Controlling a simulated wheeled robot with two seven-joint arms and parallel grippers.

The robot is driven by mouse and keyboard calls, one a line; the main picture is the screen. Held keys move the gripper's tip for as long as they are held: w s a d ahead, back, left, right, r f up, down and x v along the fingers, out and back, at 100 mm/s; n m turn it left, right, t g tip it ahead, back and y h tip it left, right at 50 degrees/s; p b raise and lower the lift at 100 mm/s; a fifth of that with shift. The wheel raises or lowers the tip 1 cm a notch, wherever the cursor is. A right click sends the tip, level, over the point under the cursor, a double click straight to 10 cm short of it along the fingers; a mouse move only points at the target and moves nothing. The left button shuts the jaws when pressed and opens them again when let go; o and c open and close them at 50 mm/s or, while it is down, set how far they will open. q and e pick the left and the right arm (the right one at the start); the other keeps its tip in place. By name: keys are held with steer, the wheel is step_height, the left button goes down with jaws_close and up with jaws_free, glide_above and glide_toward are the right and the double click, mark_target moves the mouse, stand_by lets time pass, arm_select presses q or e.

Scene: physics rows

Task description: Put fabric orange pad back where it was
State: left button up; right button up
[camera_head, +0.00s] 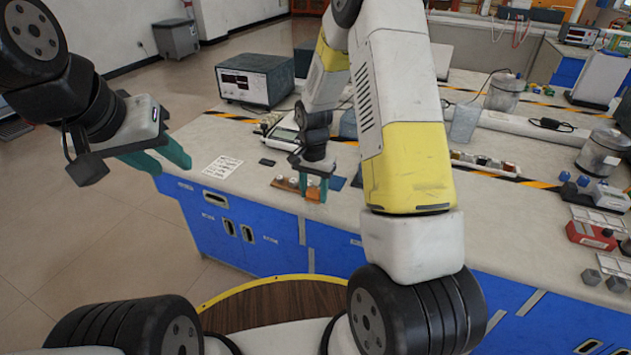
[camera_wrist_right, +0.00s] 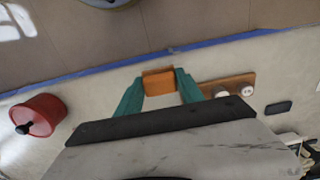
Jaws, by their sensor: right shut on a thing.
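The orange fabric pad (camera_wrist_right: 158,84) is held between the green fingertips of my right gripper (camera_wrist_right: 158,92) in the right wrist view. In the head view, my right gripper (camera_head: 314,187) is shut on the pad (camera_head: 313,193) near the bench's front edge, pointing down. I cannot tell whether the pad touches the bench top. My left gripper (camera_head: 165,159) is empty, its green fingers apart, left of the bench's near left corner.
A brown strip with white knobs (camera_wrist_right: 232,85) lies beside the pad. A red round container (camera_wrist_right: 39,115) shows at left in the wrist view. The bench (camera_head: 205,135) also carries a printed sheet (camera_head: 222,167), a dark flat item (camera_head: 267,162) and a boxy instrument (camera_head: 255,80).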

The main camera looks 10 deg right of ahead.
steer(key=d, duration=0.1)
steer(key=w+d, duration=0.1)
steer(key=d, duration=0.1)
steer(key=shift+w+d+f, duration=0.1)
steer(key=shift+d+f, duration=0.1)
steer(key=shift+f, duration=1.75)
steer(key=shift+f, duration=0.1)
steer(key=o, duration=1.3)
